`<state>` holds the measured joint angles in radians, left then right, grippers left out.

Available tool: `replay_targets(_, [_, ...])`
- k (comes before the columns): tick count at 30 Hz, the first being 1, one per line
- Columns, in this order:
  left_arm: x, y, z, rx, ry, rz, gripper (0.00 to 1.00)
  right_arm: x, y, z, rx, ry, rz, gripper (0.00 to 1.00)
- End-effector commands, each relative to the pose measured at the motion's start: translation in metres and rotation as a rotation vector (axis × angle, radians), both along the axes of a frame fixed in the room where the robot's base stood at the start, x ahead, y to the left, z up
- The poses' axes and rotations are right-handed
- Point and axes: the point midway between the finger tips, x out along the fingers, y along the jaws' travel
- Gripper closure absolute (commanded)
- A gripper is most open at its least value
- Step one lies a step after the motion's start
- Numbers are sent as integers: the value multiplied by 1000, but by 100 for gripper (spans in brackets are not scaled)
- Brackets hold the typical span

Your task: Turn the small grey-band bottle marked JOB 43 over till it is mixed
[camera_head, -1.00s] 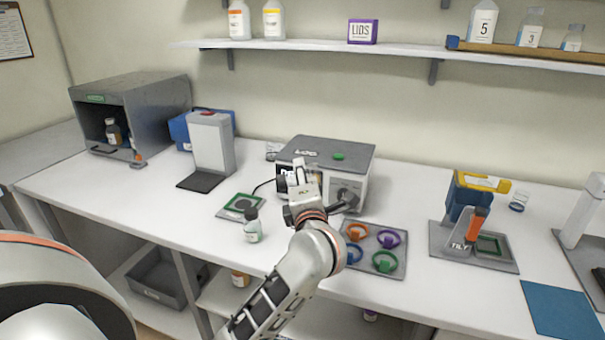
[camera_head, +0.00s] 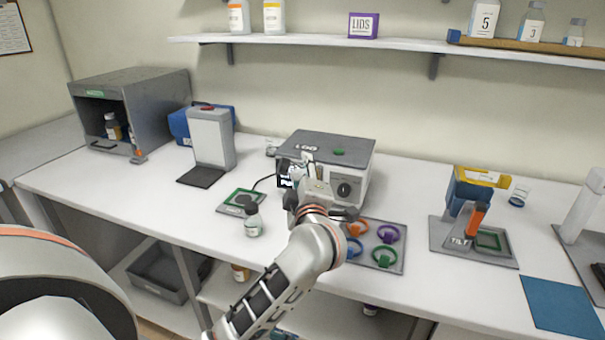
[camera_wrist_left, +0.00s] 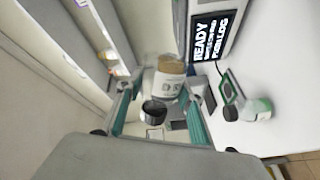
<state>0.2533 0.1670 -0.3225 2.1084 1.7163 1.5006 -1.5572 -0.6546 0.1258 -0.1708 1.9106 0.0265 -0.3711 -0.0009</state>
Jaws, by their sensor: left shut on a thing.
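My left gripper (camera_head: 305,182) is in front of the grey box-shaped instrument, above the bench. In the left wrist view its teal-padded fingers (camera_wrist_left: 160,112) are shut on a small bottle (camera_wrist_left: 170,84) with a dark cap, a pale label and amber-brown contents. The bottle lies tilted well over relative to the bench, its cap towards the wrist camera. Its label and band are too blurred to read, so I cannot confirm JOB 43. In the head view the bottle is mostly hidden by the gripper. My right gripper is not in view.
The instrument (camera_head: 325,150) stands close behind the gripper; its screen (camera_wrist_left: 212,32) reads READY. Another dark-capped bottle (camera_head: 253,222) stands on the bench near the green-edged pad (camera_head: 228,207). A tray of coloured rings (camera_head: 375,262) lies to the right, then the TILT stand (camera_head: 450,253).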

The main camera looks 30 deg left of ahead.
Motion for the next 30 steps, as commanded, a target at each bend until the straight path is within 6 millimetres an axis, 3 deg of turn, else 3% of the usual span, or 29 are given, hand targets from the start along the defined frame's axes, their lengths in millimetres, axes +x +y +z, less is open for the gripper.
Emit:
replay_targets(15, [0,0,1,415,333,1,84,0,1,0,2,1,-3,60])
replay_targets(30, [0,0,1,520,418,1,84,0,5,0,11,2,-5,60])
